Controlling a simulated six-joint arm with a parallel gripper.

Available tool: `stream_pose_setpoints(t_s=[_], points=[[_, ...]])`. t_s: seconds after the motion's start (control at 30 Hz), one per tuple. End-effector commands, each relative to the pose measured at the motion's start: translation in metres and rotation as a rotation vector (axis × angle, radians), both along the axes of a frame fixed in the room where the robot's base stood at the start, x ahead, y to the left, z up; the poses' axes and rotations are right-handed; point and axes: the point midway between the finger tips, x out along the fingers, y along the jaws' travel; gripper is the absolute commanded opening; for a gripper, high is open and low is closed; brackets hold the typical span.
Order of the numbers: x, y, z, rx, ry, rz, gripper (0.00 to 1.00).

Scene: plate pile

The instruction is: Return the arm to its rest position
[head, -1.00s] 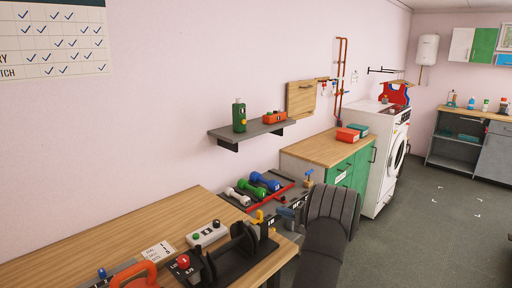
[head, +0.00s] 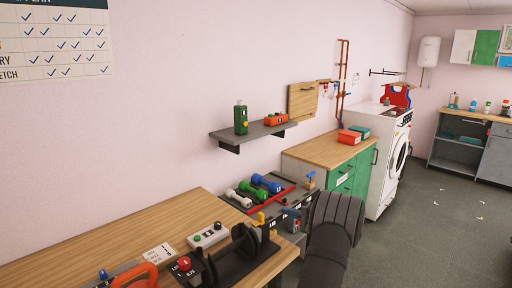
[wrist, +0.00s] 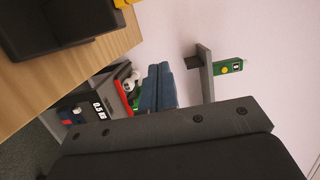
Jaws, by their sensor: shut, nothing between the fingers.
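My arm (head: 335,225) reaches in from the bottom of the head view, right of the wooden workbench. My gripper (wrist: 160,70) shows in the wrist view as two blue fingers pressed together, with nothing between them. Its fingers are in the air, apart from the dumbbells and the shelf. In the head view the gripper is small and partly hidden beside the arm.
The workbench (head: 120,240) carries a button box (head: 208,236) and a black stand. Dumbbells (head: 266,184) lie on a rack behind the gripper. A wall shelf (head: 254,132) holds a green bottle (head: 241,118). Open floor (head: 440,230) lies to the right.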

Motion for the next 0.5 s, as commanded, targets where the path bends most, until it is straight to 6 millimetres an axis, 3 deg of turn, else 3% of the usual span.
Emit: stream_pose_setpoints(t_s=[0.13, 0.23, 0.3, 0.5], points=[[0.01, 0.021, 0.0, 0.0, 0.0, 0.005, 0.0], [0.006, 0.034, 0.0, 0.002, 0.003, 0.0, 0.0], [-0.006, 0.03, 0.001, 0.001, 0.001, -0.004, 0.0], [-0.027, -0.006, 0.0, 0.001, -0.001, -0.005, 0.0]])
